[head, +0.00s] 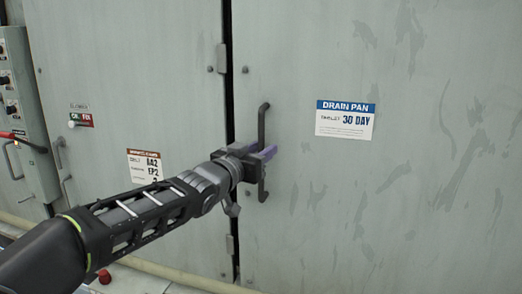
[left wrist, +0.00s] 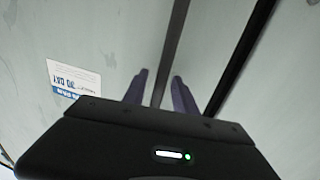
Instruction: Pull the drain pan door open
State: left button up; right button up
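The drain pan door (head: 400,210) is a grey metal panel with a blue and white "DRAIN PAN 30 DAY" label (head: 346,119). A dark vertical bar handle (head: 263,119) stands near its left edge; it also shows in the left wrist view (left wrist: 176,40). My left gripper (head: 263,151) is at the middle of the handle, which hides part of it. In the left wrist view its two purple fingers (left wrist: 158,86) stand apart on either side of the bar, with visible space around it. A narrow dark seam runs along the door's left edge. My right gripper is not in view.
Another grey panel (head: 140,70) with a small label (head: 145,166) lies left of the seam. A control box (head: 22,110) with knobs is at the far left. A pale hose (head: 180,275) runs along the bottom.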

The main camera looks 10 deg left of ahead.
pick_arm(q)
grip_shut()
dwell(1.2)
